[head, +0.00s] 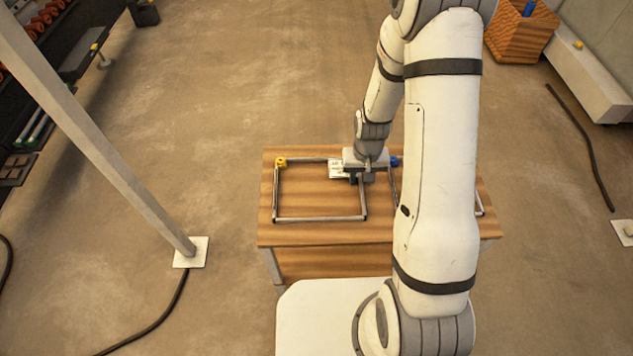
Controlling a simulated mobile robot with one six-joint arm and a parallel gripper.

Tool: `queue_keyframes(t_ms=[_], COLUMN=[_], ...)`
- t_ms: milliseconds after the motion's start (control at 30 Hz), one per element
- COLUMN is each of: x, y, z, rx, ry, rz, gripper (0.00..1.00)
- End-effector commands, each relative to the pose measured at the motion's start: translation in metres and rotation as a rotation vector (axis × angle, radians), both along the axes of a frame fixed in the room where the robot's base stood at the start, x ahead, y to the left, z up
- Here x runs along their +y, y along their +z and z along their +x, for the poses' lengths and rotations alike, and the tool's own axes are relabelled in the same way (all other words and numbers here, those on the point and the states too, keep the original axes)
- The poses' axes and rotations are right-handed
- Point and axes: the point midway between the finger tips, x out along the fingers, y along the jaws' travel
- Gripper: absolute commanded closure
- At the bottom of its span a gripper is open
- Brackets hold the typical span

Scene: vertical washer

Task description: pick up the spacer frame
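A spacer frame (320,219), a thin grey rectangle with a yellow corner piece at its back left, lies flat on the wooden table (325,234). A second frame (394,182) with a blue corner piece lies to its right, mostly hidden behind my arm. My gripper (362,179) is low over the table at the back right corner of the yellow-cornered frame. My arm hides part of the gripper. I cannot tell whether its fingers touch or hold the frame.
A slanted post on a white foot plate (191,252) stands left of the table. A wooden crate (522,35) and a long pale beam (588,82) are at the back right. Dark cables lie on the floor on both sides. The floor behind the table is clear.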

Motion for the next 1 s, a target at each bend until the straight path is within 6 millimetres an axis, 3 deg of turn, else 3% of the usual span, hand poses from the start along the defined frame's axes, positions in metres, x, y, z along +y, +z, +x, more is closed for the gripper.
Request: queue_keyframes(t_ms=[233,600,1000], x=[0.0002,0.0002,0.0003], y=[-0.0007,-0.0006,-0.0003], z=[0.0001,-0.0001,0.0], rx=[0.0,0.0,0.0], ry=[0.0,0.0,0.0], rz=[0.0,0.0,0.0], gripper=[0.69,0.99,1.0])
